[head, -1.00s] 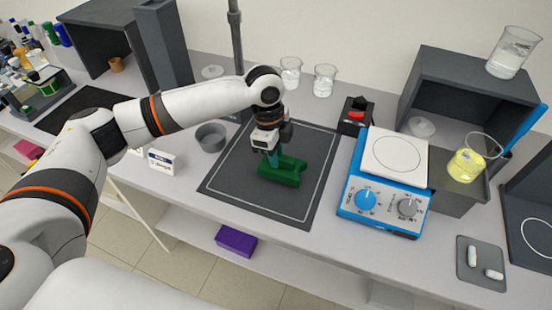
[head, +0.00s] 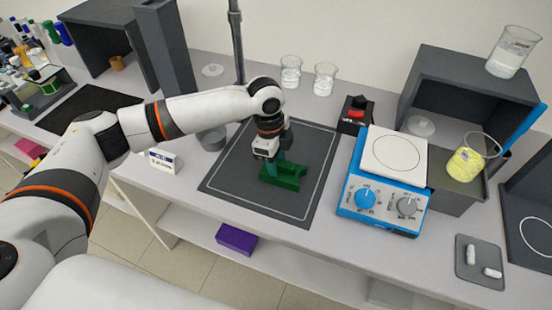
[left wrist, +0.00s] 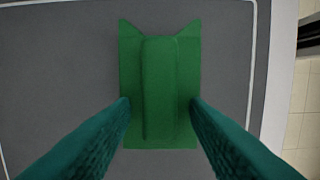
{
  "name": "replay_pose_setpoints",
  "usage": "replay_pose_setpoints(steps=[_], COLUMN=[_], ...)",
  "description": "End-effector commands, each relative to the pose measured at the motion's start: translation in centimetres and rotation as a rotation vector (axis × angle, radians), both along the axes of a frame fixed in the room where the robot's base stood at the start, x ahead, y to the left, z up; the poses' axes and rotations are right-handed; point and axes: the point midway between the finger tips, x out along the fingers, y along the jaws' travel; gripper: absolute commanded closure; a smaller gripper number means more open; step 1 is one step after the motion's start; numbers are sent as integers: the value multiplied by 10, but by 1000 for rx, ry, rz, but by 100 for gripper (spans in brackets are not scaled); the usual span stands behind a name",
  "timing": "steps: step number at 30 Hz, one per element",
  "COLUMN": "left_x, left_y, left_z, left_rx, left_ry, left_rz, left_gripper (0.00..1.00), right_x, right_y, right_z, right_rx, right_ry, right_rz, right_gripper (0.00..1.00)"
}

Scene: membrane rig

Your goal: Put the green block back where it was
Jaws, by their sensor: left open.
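The green block (head: 290,181) is at the middle of the dark square mat (head: 226,180). It has a wide base with a raised ridge, and in the left wrist view (left wrist: 160,80) two pointed corners show at its far end. My left gripper (head: 271,171) is right above it, pointing down. In the left wrist view its teal fingertips (left wrist: 159,106) stand open on either side of the ridge, with a gap on each side. I see no right gripper.
A blue hotplate with a white top (head: 400,152) stands right of the mat. A black box with a red switch (head: 355,114) and two beakers (head: 325,80) are behind. A grey bowl (head: 212,139) and a small sign (head: 162,160) are left.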

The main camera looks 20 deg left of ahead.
Motion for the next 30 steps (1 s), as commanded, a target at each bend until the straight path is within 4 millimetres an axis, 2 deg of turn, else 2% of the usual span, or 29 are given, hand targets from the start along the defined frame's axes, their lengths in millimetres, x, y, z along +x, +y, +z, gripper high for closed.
replay_pose_setpoints(steps=[5,18,24,30], left_x=[1,1,1,1], left_y=[2,12,14,15], left_z=[16,103,120,122], left_rx=[0,-1,0,0], left_ry=[-4,-3,-1,1], left_rz=[1,1,1,1], left_gripper=[58,58,58,58], right_x=[0,0,0,0], right_y=[0,2,3,4], right_z=[-4,-18,-19,-19], right_rx=[0,2,4,5], right_ry=[0,-1,0,0], right_rz=[0,0,0,0], right_gripper=[64,64,64,64])
